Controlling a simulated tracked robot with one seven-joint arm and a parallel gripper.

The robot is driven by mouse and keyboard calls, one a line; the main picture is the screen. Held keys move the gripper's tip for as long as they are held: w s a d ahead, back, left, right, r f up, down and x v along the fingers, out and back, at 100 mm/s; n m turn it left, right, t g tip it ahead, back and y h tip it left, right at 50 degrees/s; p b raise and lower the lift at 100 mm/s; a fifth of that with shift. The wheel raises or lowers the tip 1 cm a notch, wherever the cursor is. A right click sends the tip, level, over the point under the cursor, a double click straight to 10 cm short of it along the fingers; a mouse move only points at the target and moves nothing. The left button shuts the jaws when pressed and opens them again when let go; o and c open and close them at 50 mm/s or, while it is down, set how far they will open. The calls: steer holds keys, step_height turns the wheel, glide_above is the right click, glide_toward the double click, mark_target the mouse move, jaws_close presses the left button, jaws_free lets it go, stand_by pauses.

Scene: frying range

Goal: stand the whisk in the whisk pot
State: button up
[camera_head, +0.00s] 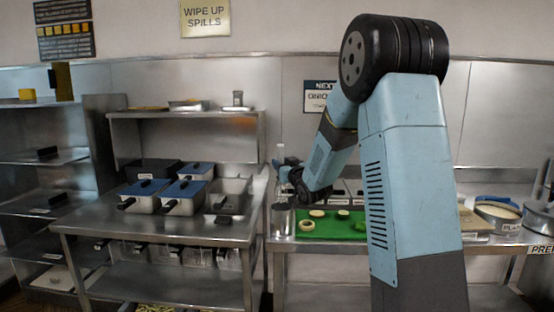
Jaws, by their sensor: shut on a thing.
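My gripper (283,167) is at the end of my light blue arm, small in the picture, above the left end of the right-hand steel table. It is shut on the whisk (281,152), a thin pale shape standing about upright, with a part showing above the jaws. Its lower end is hard to make out against the steel wall. The whisk pot (282,220), a grey metal cylinder, stands on the table below my gripper, left of a green board. I cannot tell whether the whisk's lower end is inside the pot or behind it.
The green board (322,229) holds several pale round slices. A frying station (150,225) with blue-lidded fryers stands to the left, its shelf above. Round containers (497,213) sit at the right end of the table. My arm hides the table's middle.

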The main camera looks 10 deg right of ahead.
mark_target(282, 190)
steer(key=shift+f, duration=4.95)
steer(key=o, duration=1.1)
